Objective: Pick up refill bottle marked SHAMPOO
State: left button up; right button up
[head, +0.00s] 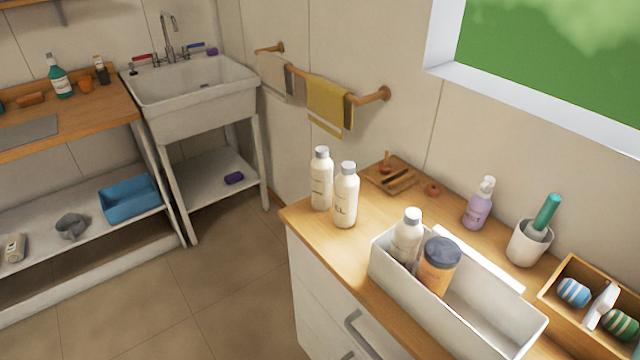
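Two white bottles with grey caps stand upright, close together, at the left end of the wooden cabinet top: a left bottle (321,182) and a right bottle (345,198). A third white bottle (407,240) with a pale cap stands in the white bin (490,325), its lower part hidden by the bin wall. All three carry dark lettering too small to read surely, so I cannot tell which is marked SHAMPOO. Neither of my grippers is in view.
An orange jar (438,270) with a dark lid shares the bin. Behind stand a purple pump bottle (478,205), a white cup (528,245) and a wooden tray (391,178). A wooden box (552,293) is at right. A sink (190,90) and shelf are at left; floor between is clear.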

aim_at(321, 166)
jog(key=z, duration=0.45)
jog(key=j+z, duration=0.15)
jog(key=z, duration=0.25)
jog(key=i+j+z, duration=0.1)
jog(key=z, duration=0.3)
jog(key=j+z, duration=0.5)
jog(key=z, duration=0.25)
jog(key=k+j+z, duration=0.2)
jog(key=j, duration=0.2)
jog(key=j+z, duration=0.15)
jog(key=j, duration=0.3)
jog(key=k+j+z, duration=0.2)
jog(key=j, duration=0.2)
jog(key=j+z, duration=0.15)
jog(key=j, duration=0.2)
jog(key=k+j+z, duration=0.2)
jog(key=k+j, duration=0.2)
jog(key=j, duration=0.2)
jog(key=k+j, duration=0.2)
jog(key=j, duration=0.2)
jog(key=k+j, duration=0.2)
jog(key=j, duration=0.2)
